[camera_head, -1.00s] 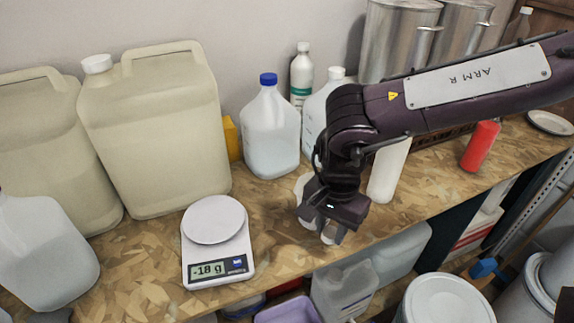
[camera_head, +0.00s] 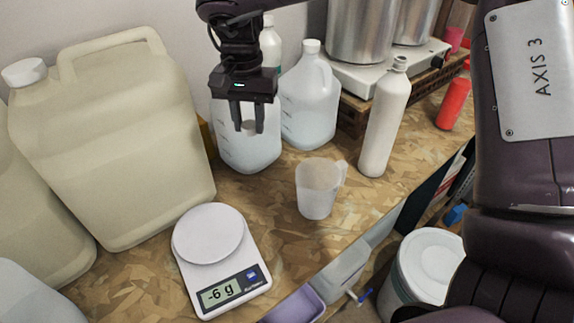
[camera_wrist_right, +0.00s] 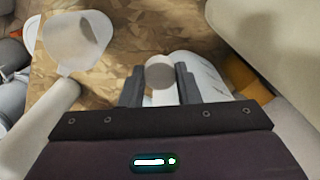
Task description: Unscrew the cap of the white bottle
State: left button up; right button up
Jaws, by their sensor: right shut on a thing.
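The white bottle (camera_head: 384,122) stands upright on the wood-chip board, right of the measuring jug. Its narrow top is too small to tell whether a cap sits on it. My right gripper (camera_head: 248,124) points down in front of a translucent jug (camera_head: 250,155), well left of the white bottle. Its fingers are shut on a small pale round cap. In the right wrist view, this cap (camera_wrist_right: 160,73) sits between the fingertips, and the white bottle (camera_wrist_right: 45,115) shows at the left. My left gripper is not in view.
A clear measuring jug (camera_head: 317,190) stands mid-board. A scale (camera_head: 210,235) reads -6 g. Large canisters (camera_head: 120,130) fill the left. Another jug (camera_head: 310,100), a red bottle (camera_head: 454,100) and metal pots (camera_head: 362,30) stand behind. Board is bare around the measuring jug.

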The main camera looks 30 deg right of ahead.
send_over(256, 193)
notch_tip(256, 193, down, 14)
jog(key=shift+f, duration=0.2)
jog(key=shift+f+p, duration=0.35)
jog(key=shift+f, duration=0.35)
notch_tip(256, 193, down, 3)
jog(key=shift+f+p, duration=0.1)
jog(key=shift+p, duration=0.2)
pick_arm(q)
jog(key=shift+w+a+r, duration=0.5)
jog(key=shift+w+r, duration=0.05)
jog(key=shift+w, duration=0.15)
pick_arm(e)
jog(key=shift+f, duration=0.15)
jog(key=shift+f, duration=0.15)
jog(key=o, duration=1.1)
pick_arm(q)
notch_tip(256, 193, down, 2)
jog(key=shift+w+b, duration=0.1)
jog(key=shift+b, duration=0.95)
pick_arm(e)
notch_tip(256, 193, up, 12)
jog(key=shift+r, duration=0.2)
